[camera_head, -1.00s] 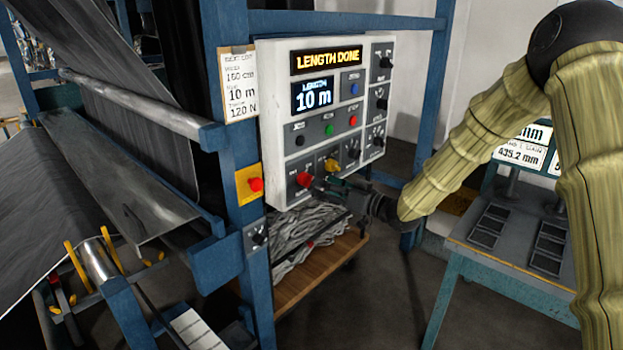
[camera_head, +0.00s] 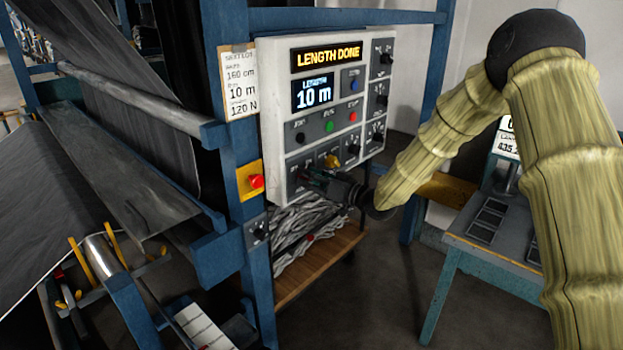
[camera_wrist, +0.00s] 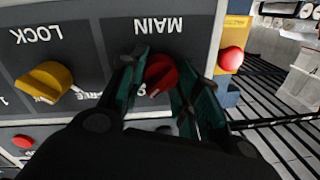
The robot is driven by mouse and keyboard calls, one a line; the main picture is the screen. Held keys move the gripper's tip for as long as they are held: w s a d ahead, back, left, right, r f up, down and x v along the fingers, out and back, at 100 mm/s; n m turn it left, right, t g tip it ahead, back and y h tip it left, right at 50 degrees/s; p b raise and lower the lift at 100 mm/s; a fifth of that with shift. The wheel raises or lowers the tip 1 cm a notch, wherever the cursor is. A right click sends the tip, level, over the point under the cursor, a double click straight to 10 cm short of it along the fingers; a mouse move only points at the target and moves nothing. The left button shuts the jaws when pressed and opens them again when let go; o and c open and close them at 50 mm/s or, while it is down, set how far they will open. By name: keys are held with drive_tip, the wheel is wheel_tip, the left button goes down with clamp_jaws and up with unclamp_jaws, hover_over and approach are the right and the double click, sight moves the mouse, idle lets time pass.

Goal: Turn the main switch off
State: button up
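The red main switch (camera_wrist: 160,73) is a rotary knob under the label MAIN, which appears upside down in the wrist view. A pale mark shows near its lower edge. My gripper (camera_wrist: 162,80) has its two green fingers apart, one on each side of the knob. I cannot tell whether either finger touches it. In the head view my gripper (camera_head: 312,180) is at the lower left of the white control panel (camera_head: 300,135) and covers most of the knob.
A yellow LOCK knob (camera_wrist: 44,82) is beside the main switch; it also shows in the head view (camera_head: 332,161). A red button (camera_head: 256,181) sits on a yellow plate on the blue post. The panel displays LENGTH DONE (camera_head: 326,57) and 10 m.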

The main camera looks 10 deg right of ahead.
drive_tip(key=shift+c, duration=1.4)
drive_tip(key=shift+b, duration=0.35)
drive_tip(key=n+b, duration=0.2)
drive_tip(key=b, duration=0.1)
drive_tip(key=shift+f+n, duration=0.2)
drive_tip(key=shift+n, duration=0.2)
drive_tip(key=n+b, duration=0.5)
drive_tip(key=b, duration=0.2)
drive_tip(key=shift+h, duration=0.3)
drive_tip(key=n+b, duration=0.5)
drive_tip(key=b, duration=0.1)
drive_tip(key=shift+h+b, duration=0.3)
drive_tip(key=n+b, duration=0.3)
drive_tip(key=b, duration=0.1)
drive_tip(key=shift+r+h, duration=0.2)
drive_tip(key=shift+h, duration=0.1)
drive_tip(key=shift+r+n+b, duration=0.15)
drive_tip(key=shift+n+b, duration=0.3)
drive_tip(key=shift+n, duration=0.15)
